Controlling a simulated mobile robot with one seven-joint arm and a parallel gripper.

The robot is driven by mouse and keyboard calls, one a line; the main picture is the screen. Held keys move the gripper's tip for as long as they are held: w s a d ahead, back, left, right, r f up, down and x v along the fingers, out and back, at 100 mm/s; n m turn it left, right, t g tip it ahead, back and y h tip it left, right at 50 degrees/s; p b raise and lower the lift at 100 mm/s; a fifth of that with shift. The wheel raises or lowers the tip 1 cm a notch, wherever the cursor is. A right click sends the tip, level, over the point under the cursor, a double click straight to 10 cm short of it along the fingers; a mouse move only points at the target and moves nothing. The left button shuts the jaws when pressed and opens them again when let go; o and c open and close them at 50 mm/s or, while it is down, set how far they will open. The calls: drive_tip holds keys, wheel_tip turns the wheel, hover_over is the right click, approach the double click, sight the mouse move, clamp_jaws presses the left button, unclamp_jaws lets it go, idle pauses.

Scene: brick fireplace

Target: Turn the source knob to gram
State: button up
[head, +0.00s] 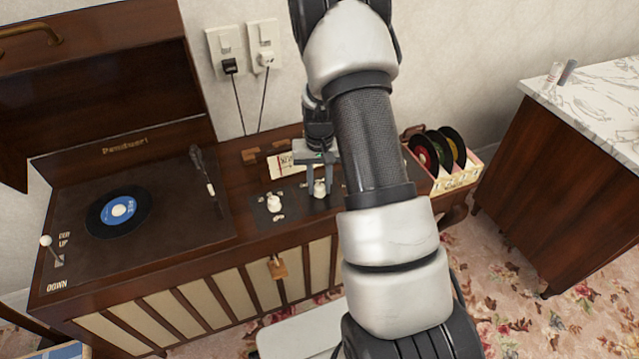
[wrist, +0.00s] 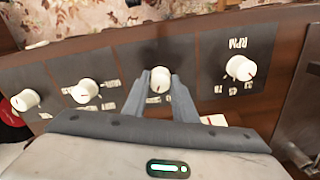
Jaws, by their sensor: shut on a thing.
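A row of white knobs sits on dark panels along the record console. My gripper (wrist: 160,88) is shut on one white knob (wrist: 159,78), with a finger on each side of it; small labels around this knob are too blurred to read. The head view also shows my gripper (head: 319,177) reaching down from above onto this knob (head: 320,189). I cannot read which knob is marked source. The knob marked RPM (wrist: 239,68) is to the right in the wrist view. Two more knobs, one nearer (wrist: 85,91) and one farther (wrist: 25,100), are to the left there. My arm hides these two in the head view.
A turntable with a blue-labelled record (head: 118,211) is on the console's left, under a raised lid (head: 100,85). A tone arm (head: 203,170) stands beside it. A crate of records (head: 459,178) is at the right end. A marble-topped cabinet (head: 590,110) stands farther right.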

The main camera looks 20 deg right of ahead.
sight(319, 186)
idle(0.4)
drive_tip(key=o, duration=1)
drive_tip(key=shift+o, duration=0.2)
drive_tip(key=shift+r, duration=0.1)
wheel_tip(319, 186, up, 17)
drive_tip(key=p, duration=0.3)
drive_tip(key=shift+r, duration=0.15)
